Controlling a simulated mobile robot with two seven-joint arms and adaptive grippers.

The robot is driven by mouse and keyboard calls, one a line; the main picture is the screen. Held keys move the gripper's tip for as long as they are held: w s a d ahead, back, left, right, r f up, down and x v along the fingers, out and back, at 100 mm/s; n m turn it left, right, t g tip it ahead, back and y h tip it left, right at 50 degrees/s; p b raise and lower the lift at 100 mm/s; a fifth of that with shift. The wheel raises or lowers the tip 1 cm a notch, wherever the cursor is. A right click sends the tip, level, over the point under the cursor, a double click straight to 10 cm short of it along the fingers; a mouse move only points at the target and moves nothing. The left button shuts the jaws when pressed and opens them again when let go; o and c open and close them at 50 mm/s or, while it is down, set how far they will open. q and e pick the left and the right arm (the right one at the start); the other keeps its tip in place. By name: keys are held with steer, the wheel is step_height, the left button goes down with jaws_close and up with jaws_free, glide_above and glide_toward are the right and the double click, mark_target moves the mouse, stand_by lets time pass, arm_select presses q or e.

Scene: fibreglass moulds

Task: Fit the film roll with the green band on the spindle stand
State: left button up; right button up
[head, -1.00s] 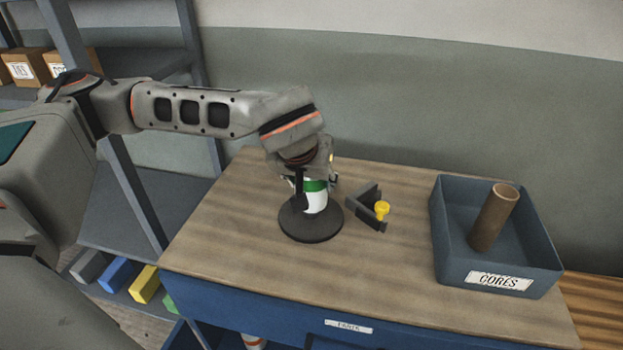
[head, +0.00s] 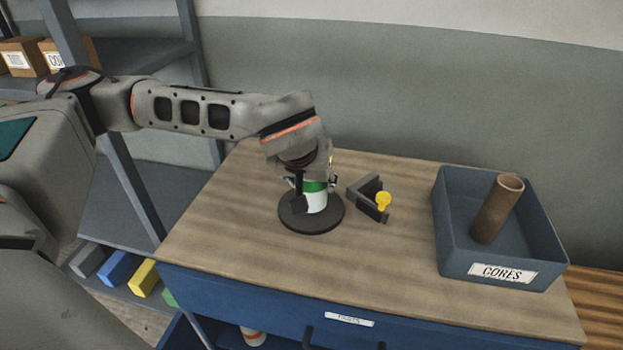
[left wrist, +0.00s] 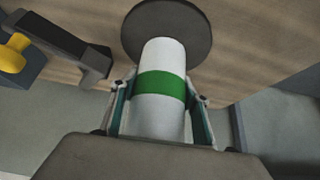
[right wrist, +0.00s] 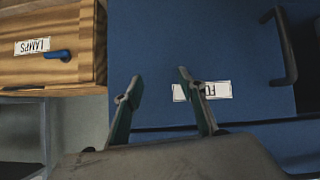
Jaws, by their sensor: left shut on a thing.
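The film roll (head: 315,200) is white with a green band and stands upright over the round dark base of the spindle stand (head: 297,222). In the left wrist view the roll (left wrist: 160,115) sits between the two fingers, and its far end meets or nearly meets the dark disc (left wrist: 167,22). The spindle itself is hidden, apparently by the roll. My left gripper (head: 315,183) is shut on the roll near its upper part. My right gripper (right wrist: 160,85) is open and empty, in front of the blue drawer front.
A grey angled bracket with a yellow knob (head: 383,202) stands just right of the stand. A blue-grey bin labelled CORES (head: 455,262) holds a brown tube (head: 497,210). The front left of the wooden worktop (head: 225,245) is clear. A shelf rack stands at left.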

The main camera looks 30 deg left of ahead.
arm_select(q)
steer(key=o, duration=1.5)
steer(key=shift+o, duration=0.2)
steer(key=v, duration=1.2)
